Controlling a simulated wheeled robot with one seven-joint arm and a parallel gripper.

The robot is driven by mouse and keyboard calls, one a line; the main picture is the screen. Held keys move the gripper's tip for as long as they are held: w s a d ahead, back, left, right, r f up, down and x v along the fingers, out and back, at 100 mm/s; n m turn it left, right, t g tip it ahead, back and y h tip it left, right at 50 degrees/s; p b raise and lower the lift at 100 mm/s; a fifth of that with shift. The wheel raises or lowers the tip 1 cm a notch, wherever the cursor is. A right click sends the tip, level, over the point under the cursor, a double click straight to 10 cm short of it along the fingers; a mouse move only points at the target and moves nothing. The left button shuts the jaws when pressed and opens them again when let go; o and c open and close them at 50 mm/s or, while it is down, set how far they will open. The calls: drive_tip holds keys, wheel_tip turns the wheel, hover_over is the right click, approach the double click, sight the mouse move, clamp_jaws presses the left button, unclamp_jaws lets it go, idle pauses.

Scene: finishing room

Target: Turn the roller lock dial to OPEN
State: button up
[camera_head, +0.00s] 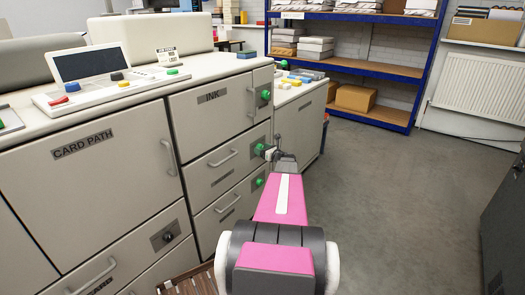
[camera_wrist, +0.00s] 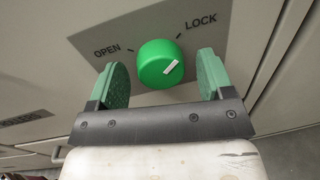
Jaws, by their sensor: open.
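The roller lock dial (camera_wrist: 155,60) is a round green knob on a grey plate marked OPEN (camera_wrist: 106,50) on the left and LOCK (camera_wrist: 200,22) on the right. Its white pointer line slants up to the right, toward LOCK. My gripper (camera_wrist: 163,80) is open, with one green finger pad on each side of the dial and a visible gap on both sides. I cannot tell how deep the dial sits between the pads. In the head view my gripper (camera_head: 274,154) is at the middle drawer front, by a green dial (camera_head: 260,149).
Another green dial (camera_head: 265,95) is above on the INK door (camera_head: 211,97), and one more (camera_head: 259,182) is below. A drawer handle (camera_head: 222,159) sticks out left of my gripper. Blue shelving (camera_head: 345,68) stands behind. The floor (camera_head: 385,200) to the right is clear.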

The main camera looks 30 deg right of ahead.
drive_tip(key=c, duration=0.9)
drive_tip(key=n, duration=0.7)
drive_tip(key=n+y, duration=0.1)
drive_tip(key=n, duration=0.6)
drive_tip(key=n+y, duration=0.1)
drive_tip(key=n, duration=0.6)
drive_tip(key=shift+f, duration=0.25)
drive_tip(key=shift+n+y, duration=0.3)
drive_tip(key=o, duration=0.9)
